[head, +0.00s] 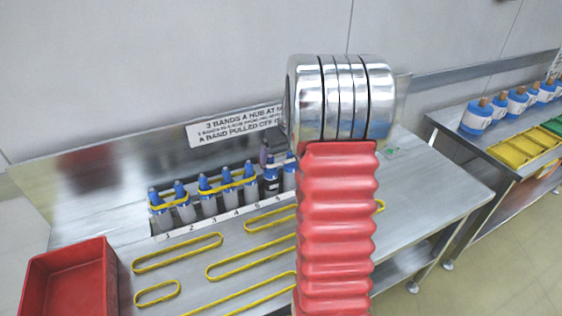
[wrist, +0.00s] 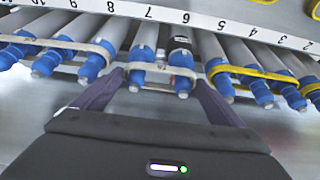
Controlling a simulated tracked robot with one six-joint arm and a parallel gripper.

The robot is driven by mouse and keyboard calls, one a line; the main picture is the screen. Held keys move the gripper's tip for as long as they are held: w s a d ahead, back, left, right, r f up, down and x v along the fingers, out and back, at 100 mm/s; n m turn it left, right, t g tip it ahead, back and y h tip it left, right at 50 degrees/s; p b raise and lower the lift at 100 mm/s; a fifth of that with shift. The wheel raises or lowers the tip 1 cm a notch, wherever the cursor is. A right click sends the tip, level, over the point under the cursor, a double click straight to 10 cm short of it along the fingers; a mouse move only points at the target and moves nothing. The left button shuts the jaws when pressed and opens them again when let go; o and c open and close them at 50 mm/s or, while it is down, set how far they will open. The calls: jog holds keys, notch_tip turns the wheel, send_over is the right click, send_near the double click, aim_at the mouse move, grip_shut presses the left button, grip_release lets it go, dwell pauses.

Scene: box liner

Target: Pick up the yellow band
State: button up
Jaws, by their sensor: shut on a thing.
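More yellow bands lie flat on the bench, such as one at the front left (head: 178,252). In the wrist view, a yellow band (wrist: 250,71) rings rollers on the right. My gripper (wrist: 160,80) has its two dark fingers at either end of a pale, cream-looking band (wrist: 163,70) around two rollers, and is shut on it. In the head view my red arm hides most of the gripper.
A red bin (head: 72,280) stands at the bench's left front. A numbered strip (head: 215,222) runs along the rollers, with a sign (head: 235,126) behind. A side bench at right holds blue-and-white jars (head: 476,118) and yellow trays (head: 515,152).

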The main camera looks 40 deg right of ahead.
notch_tip(320, 180, up, 7)
dwell(0.3)
jog(key=shift+r, duration=0.1)
dwell(0.4)
